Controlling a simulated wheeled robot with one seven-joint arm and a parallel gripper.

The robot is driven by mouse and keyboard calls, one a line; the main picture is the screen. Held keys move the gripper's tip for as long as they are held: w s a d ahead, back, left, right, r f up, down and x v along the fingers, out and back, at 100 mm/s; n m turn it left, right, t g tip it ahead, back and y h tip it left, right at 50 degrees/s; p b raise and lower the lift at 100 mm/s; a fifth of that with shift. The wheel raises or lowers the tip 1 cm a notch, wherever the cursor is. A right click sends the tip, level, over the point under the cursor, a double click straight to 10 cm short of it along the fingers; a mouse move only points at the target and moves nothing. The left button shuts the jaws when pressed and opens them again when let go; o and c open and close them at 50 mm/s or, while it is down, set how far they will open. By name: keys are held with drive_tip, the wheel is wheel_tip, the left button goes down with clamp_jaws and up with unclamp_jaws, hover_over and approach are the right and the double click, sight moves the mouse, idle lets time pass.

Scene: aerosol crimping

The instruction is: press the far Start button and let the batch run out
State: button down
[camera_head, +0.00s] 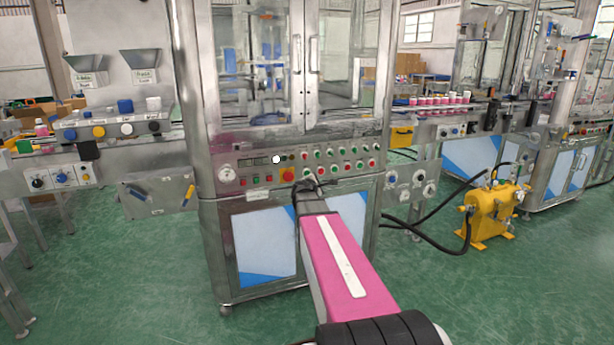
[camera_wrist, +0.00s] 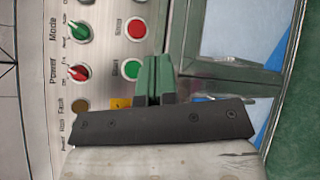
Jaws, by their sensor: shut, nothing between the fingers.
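In the wrist view a green button (camera_wrist: 131,69) labelled Start sits on the steel panel, beside a red Stop button (camera_wrist: 136,29). My gripper (camera_wrist: 156,70) shows as two green fingers held together, empty, just right of the green button. I cannot tell whether the fingers touch the panel. In the head view my gripper (camera_head: 308,186) is small and dark at the end of my pink arm, at the lower edge of the middle machine's control panel (camera_head: 345,171). Several green and red buttons line that panel; which one is the far Start button is unclear here.
Mode (camera_wrist: 79,31) and Power (camera_wrist: 77,73) knobs sit left of the buttons. The middle cabinet (camera_head: 265,240) stands on green floor. A yellow pump (camera_head: 490,213) with black hoses is at the right. Red-and-white cans (camera_head: 440,99) stand on a conveyor behind. Open floor lies front left.

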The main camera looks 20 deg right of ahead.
sight(307, 174)
drive_tip(key=w, duration=0.8)
drive_tip(key=shift+w, duration=0.2)
drive_tip(key=shift+w+a, duration=0.1)
idle(1.8)
drive_tip(key=shift+w, duration=0.3)
